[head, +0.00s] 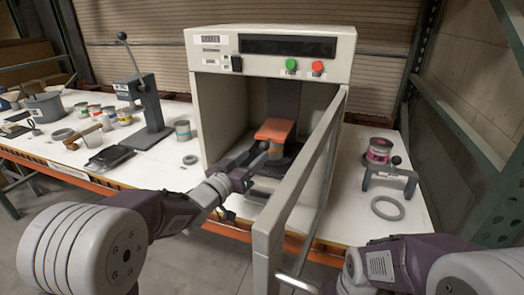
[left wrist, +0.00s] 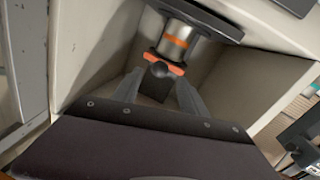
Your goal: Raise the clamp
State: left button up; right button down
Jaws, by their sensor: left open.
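The clamp (head: 273,130) is an orange plate inside the grey machine (head: 220,120). It sits over a can (head: 276,150) with an orange band. A dark ball knob (head: 264,146) sticks out at the front of the clamp. My left gripper (head: 254,164) reaches into the chamber in front of it. In the left wrist view the gripper (left wrist: 159,88) is open, with the knob (left wrist: 160,69) between or just beyond its fingertips. Contact cannot be told. The banded can (left wrist: 178,42) lies behind the knob.
The machine's door (head: 296,190) stands open toward me, right of my left gripper. A pink-labelled can (head: 379,150), a small stand (head: 392,172) and a ring (head: 388,208) are on the right table. A lever press (head: 146,100) and several cans stand left.

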aim_at(262, 149)
pick_arm(q)
jog(key=x, duration=0.7)
jog(key=shift+w+d+f+p, duration=0.1)
jog(key=shift+w+d+p, duration=0.05)
jog(key=shift+w+p, duration=0.15)
grip_shut()
dwell(0.9)
